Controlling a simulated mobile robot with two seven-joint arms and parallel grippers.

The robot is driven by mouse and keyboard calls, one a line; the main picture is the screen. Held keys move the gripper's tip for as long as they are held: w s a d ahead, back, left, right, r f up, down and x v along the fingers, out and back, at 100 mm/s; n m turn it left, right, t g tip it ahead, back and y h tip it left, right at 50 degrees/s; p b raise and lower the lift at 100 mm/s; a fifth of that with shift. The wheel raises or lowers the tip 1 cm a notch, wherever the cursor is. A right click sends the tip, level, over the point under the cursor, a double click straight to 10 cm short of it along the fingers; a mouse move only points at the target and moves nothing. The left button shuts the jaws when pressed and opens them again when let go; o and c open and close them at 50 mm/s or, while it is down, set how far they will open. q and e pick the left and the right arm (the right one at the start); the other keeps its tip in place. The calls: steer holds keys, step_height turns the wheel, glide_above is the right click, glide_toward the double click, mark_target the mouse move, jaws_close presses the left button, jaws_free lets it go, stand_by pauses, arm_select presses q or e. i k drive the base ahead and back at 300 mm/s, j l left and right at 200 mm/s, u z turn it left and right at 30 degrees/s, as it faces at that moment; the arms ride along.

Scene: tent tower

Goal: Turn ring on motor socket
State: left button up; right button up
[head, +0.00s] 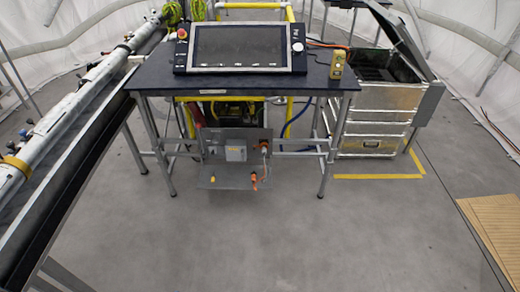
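A grey metal panel (210,182) with sockets hangs low beneath the dark table (250,82). A grey box (236,150) is on its upright face. To the right of the box is an orange and white connector (264,147). A cable runs down from it toward an orange piece (254,182) at the panel's lower edge. A small yellow piece (212,179) is at the lower left. I cannot tell which is the motor socket, and its ring is too small to make out. Neither of my grippers is in view.
A screen console (240,46) and a yellow box (338,64) stand on the table. Table legs flank the panel. A metal case with an open lid (378,105) stands right, a long pipe (75,105) lies left. The grey floor (260,245) in front is clear.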

mark_target(263, 144)
steer(key=i+l+u, duration=0.1)
steer(key=i+l, duration=1.65)
steer(key=i, duration=0.15)
steer(key=i+l, duration=0.25)
steer(key=i, duration=0.15)
